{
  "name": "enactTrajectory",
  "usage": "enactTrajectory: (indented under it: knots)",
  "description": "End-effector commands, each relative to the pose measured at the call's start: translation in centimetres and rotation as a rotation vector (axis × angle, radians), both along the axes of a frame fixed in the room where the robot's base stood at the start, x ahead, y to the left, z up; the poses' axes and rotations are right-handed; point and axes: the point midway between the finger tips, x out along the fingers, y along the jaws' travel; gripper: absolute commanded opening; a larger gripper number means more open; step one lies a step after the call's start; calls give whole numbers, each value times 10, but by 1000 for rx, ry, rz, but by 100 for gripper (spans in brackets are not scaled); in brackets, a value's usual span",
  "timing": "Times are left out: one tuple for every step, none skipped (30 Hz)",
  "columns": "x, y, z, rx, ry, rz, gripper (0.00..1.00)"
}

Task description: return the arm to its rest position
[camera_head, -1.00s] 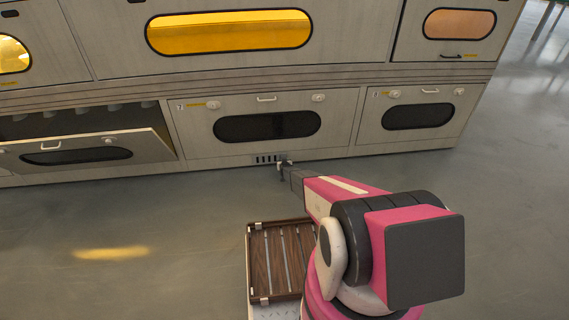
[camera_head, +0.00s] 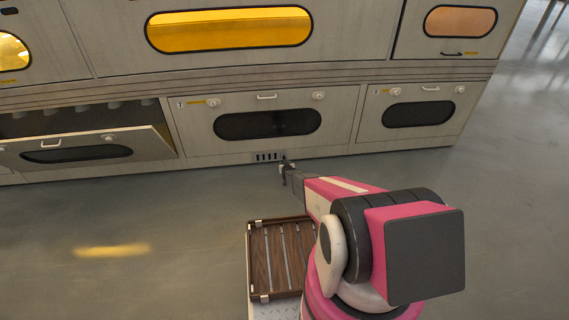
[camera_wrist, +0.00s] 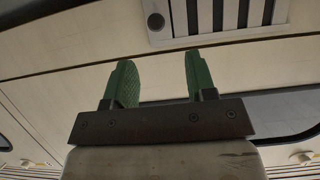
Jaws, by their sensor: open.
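My gripper (camera_head: 286,170) is at the end of my pink and white arm, in front of the lower cabinet row near the vent grille. In the wrist view, my gripper's two green fingers (camera_wrist: 158,82) stand apart with nothing between them. The cabinet front fills the view behind them. The arm is stretched forward over the floor, beside the wooden slatted tray.
The wooden tray (camera_head: 252,270) lies left of my arm's base. A lower-left door (camera_head: 75,147) hangs tilted open. The lower middle door (camera_head: 190,140) and lower right door (camera_head: 370,125) are shut. A vent grille (camera_wrist: 215,15) is near the fingers. Floor at left is clear.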

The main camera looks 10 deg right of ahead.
Motion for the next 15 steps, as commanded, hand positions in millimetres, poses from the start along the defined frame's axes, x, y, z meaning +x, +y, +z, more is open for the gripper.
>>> enactTrajectory:
  knots:
    - [-8, 0, 4, 0, 0, 0, 51]
    - [-10, 0, 5, 0, 0, 0, 51]
    - [-12, 0, 6, 0, -1, 0, 51]
    - [-14, 0, 6, 0, -1, 0, 51]
    - [-14, 0, 6, 0, -1, 0, 51]
    - [-14, 0, 6, 0, -1, 0, 51]
    - [-14, 0, 6, 0, -1, 0, 51]
    - [-14, 0, 6, 0, -1, 0, 51]
    - [-14, 0, 6, 0, -1, 0, 51]
    - [-14, 0, 6, 0, -1, 0, 51]
    - [-14, 0, 6, 0, -1, 0, 51]
    - [-13, 0, 6, 0, -1, 0, 51]
    - [-13, 0, 6, 0, -1, 0, 51]
    - [-13, 0, 6, 0, -1, 0, 51]
    - [-13, 0, 6, 0, -1, 0, 51]
